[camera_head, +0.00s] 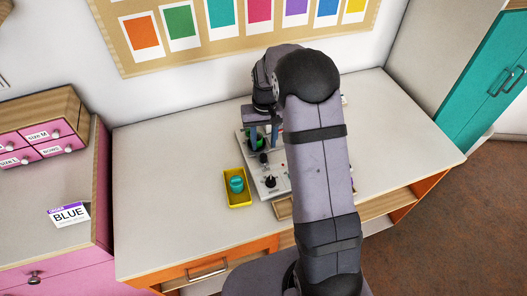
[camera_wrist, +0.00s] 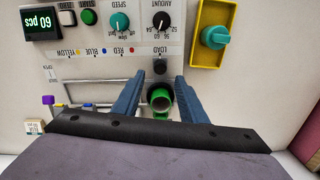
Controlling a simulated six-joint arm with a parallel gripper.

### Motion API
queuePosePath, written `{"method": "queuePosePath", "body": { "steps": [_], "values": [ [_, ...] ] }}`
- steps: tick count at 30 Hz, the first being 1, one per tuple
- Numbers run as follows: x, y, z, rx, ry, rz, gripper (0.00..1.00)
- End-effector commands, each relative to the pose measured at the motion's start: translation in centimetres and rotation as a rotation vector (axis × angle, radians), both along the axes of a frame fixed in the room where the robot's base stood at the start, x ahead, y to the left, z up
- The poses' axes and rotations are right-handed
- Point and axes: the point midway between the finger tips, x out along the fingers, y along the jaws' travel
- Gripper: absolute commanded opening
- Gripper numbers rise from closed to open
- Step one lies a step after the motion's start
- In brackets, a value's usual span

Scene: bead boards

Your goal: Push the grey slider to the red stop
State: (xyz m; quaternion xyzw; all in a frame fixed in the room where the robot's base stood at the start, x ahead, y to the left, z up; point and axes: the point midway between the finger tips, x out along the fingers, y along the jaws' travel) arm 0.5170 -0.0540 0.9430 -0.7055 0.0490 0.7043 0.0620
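My gripper (camera_wrist: 159,82) is open, its two blue fingers apart above the bead board (camera_wrist: 215,110). A green cylinder with a dark round opening (camera_wrist: 159,99) shows between the fingers, with no clear contact. In the head view my gripper (camera_head: 262,146) points down over the board (camera_head: 249,165). A scale reads YELLOW, BLUE, RED; its red mark (camera_wrist: 131,50) lies just left of the fingertips in the wrist view. Pale metal rails (camera_wrist: 92,81) run below the scale and behind the left finger. I cannot clearly make out the grey slider or a red stop; part of the rails is hidden.
A dark knob (camera_wrist: 160,67) sits under LOAD. The board also has a teal SPEED knob (camera_wrist: 119,22), a black AMOUNT knob (camera_wrist: 162,21) and a display (camera_wrist: 40,23). The tabletop left is clear.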

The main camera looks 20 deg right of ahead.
Motion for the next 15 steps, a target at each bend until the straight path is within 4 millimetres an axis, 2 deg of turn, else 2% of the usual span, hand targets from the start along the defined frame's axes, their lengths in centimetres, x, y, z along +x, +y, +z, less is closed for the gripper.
{"method": "queuePosePath", "body": {
  "steps": [9,15],
  "values": [
    [-0.1,0.1,-4.0,0.001,0.004,0.001,0.38],
    [0.0,0.1,-5.6,0.000,0.001,0.001,0.38]
  ]
}}
